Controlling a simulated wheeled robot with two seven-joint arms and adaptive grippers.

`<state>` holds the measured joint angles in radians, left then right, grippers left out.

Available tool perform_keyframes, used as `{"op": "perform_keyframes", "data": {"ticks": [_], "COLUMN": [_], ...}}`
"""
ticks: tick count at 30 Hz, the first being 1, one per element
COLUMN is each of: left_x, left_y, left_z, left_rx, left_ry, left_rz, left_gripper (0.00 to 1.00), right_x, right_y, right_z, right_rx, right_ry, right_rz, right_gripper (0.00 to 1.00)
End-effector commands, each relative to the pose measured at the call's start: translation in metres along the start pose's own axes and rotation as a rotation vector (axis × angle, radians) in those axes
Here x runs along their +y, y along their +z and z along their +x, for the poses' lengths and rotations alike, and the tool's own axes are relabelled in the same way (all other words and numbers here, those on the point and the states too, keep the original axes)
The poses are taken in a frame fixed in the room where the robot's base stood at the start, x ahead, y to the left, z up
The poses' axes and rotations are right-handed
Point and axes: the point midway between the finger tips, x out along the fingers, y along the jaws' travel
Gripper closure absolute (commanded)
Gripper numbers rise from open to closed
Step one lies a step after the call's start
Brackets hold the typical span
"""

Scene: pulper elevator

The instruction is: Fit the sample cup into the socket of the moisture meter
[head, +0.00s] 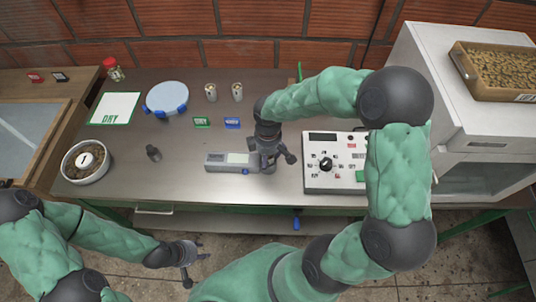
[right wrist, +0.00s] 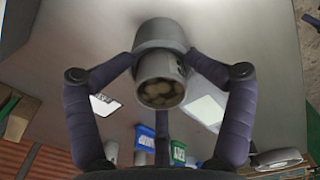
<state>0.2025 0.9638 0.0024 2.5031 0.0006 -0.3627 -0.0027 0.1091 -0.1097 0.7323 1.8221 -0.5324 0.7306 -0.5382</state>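The sample cup (right wrist: 160,82) is a grey cylinder with pale beans inside its mouth, seen in the right wrist view. My right gripper (right wrist: 160,62) has its fingers closed on the cup's sides. A wider grey round part (right wrist: 160,34) lies behind the cup; I cannot tell whether it is the socket or part of the cup. In the head view my right gripper (head: 270,158) is at the right end of the flat grey moisture meter (head: 216,160) and hides the cup and socket there. My left gripper (head: 187,264) is low in front of the table, empty, fingers apart.
A white control box (head: 318,184) with a dial stands right of the meter. Behind are green (head: 202,122) and blue (head: 232,123) cards and two small cups (head: 211,91). A bean bowl (head: 70,172) and a small dark object (head: 153,153) are left. Bare tabletop lies between.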

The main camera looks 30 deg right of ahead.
Motion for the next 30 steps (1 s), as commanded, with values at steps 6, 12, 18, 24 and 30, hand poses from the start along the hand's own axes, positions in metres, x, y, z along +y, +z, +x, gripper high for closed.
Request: {"op": "perform_keyframes", "data": {"ticks": [6,12,18,24,30], "left_x": [0.000,0.000,0.004,0.008,0.011], "left_y": [0.000,0.000,0.001,0.001,0.001], "left_z": [0.000,-0.001,-0.011,-0.022,-0.031], "left_rx": [0.000,0.000,0.000,0.000,0.000], "left_ry": [0.000,0.000,0.000,0.000,0.000], "left_rz": [0.000,0.000,0.000,0.000,0.000], "left_gripper": [0.60,0.60,0.60,0.60,0.60], "right_x": [-0.004,-0.003,-0.001,0.000,0.000], "right_y": [0.002,0.001,0.000,-0.001,-0.001], "right_z": [0.002,0.000,-0.021,-0.063,-0.102], "right_rx": [-0.007,-0.006,-0.002,0.001,0.001], "right_ry": [-0.009,-0.007,-0.002,0.001,0.002], "right_rz": [-0.003,-0.002,0.000,0.000,0.000], "right_gripper": [0.37,0.37,0.37,0.37,0.37]}}
